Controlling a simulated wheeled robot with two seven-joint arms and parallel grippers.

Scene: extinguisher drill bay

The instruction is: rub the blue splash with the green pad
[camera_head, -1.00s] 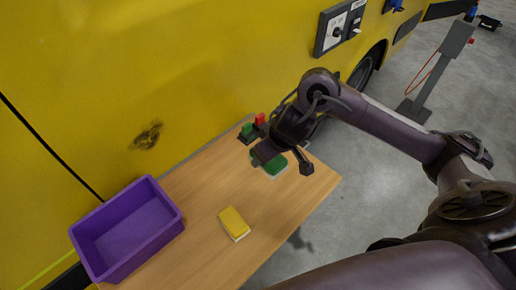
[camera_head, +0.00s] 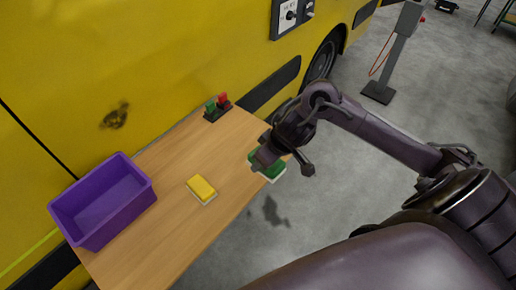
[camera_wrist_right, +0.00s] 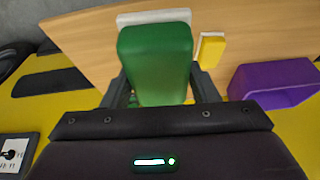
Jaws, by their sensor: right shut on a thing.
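The green pad (camera_head: 267,163) has a pale base and is held in my right gripper (camera_head: 282,167), near the right edge of the wooden table. In the right wrist view, the green pad (camera_wrist_right: 156,62) sits between the two fingers of my right gripper (camera_wrist_right: 160,88), with its white base on the far side. No blue splash shows in these views. A dark, brownish-black smudge (camera_head: 115,116) marks the yellow panel above the table. My left gripper is not in view.
The wooden table (camera_head: 170,235) carries a purple bin (camera_head: 104,202) at its left and a yellow pad (camera_head: 201,189) near its middle. A small block with green and red switches (camera_head: 217,107) is at the back corner. A post stand (camera_head: 393,55) is on the floor.

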